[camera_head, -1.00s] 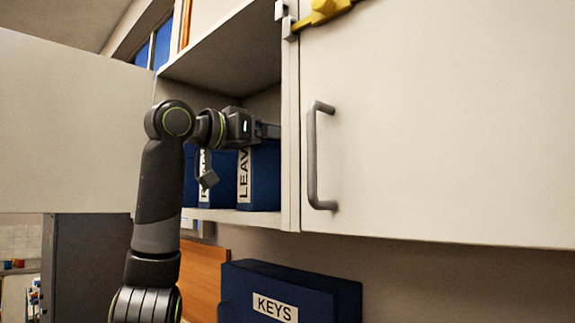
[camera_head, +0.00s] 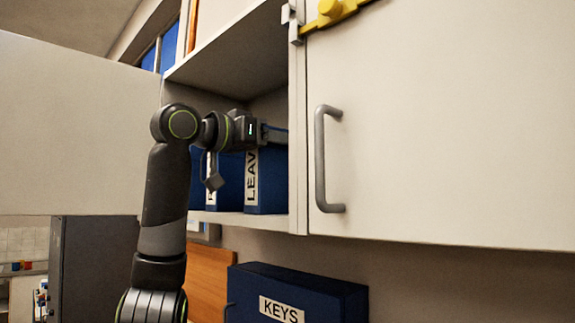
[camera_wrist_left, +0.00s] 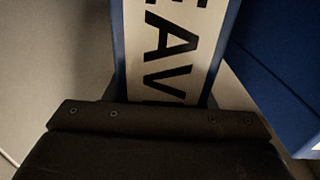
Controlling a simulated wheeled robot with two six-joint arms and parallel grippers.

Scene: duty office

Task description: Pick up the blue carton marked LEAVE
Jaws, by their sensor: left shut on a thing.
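The blue carton marked LEAVE (camera_head: 270,182) stands upright on the shelf of the open wall cabinet, close to the cabinet's middle upright. Its white label with black letters runs down its narrow face. My left gripper (camera_head: 270,134) is at the carton's top and shut on it; the fingertips are partly hidden. In the left wrist view the carton's label (camera_wrist_left: 172,45) is close in front of the dark gripper body. My right gripper is not in view.
Another blue carton (camera_head: 229,183) with a white label stands just left on the shelf (camera_head: 225,217). An open door (camera_head: 75,130) is at left, a closed door (camera_head: 440,130) with a grey handle (camera_head: 320,160) at right. A blue KEYS box (camera_head: 325,290) is below.

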